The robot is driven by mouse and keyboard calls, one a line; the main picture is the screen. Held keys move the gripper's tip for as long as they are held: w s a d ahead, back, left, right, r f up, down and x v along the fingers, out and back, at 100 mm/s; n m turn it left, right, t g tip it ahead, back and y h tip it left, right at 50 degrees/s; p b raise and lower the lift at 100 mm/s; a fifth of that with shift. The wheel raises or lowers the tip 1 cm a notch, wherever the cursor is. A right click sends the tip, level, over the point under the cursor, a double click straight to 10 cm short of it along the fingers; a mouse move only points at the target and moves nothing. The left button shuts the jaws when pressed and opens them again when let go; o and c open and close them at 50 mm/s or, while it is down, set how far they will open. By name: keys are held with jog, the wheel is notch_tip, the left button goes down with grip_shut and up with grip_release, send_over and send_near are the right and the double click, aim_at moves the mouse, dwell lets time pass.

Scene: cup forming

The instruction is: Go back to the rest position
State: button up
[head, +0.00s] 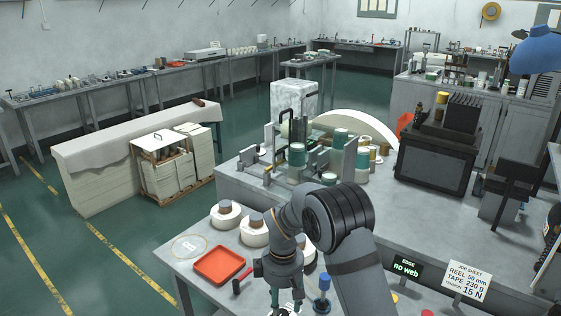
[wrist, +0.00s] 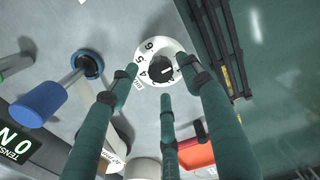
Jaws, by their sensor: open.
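My gripper (head: 283,303) hangs low over the front of the near grey table in the head view, its tips partly cut off by the frame's lower edge. In the wrist view my gripper (wrist: 158,82) has its green fingers spread open with nothing held between them. A white numbered dial (wrist: 146,52) with a dark centre knob (wrist: 163,70) lies beyond the fingertips. I cannot tell how far the tips are from it. No marked rest position shows.
A blue-handled tool (head: 321,283) stands close right of my gripper; it also shows in the wrist view (wrist: 42,104). Two signs (head: 467,281) stand at right.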

aim_at(282, 313)
notch_tip(282, 313, down, 3)
jog(key=shift+m, duration=0.3)
jog(key=m, duration=0.4)
jog(key=shift+s, duration=0.1)
jog(key=m+p, duration=0.1)
jog(key=m, duration=0.4)
jog(key=shift+r, duration=0.1)
jog(key=m+p, duration=0.1)
jog(key=m, duration=0.3)
jog(key=shift+r, duration=0.1)
jog(key=m+p, duration=0.2)
jog(key=m, duration=0.2)
jog(key=shift+a, duration=0.1)
jog(key=shift+r+m, duration=0.25)
jog(key=shift+m, duration=0.05)
jog(key=shift+r+b, duration=0.3)
jog(key=shift+r, duration=0.65)
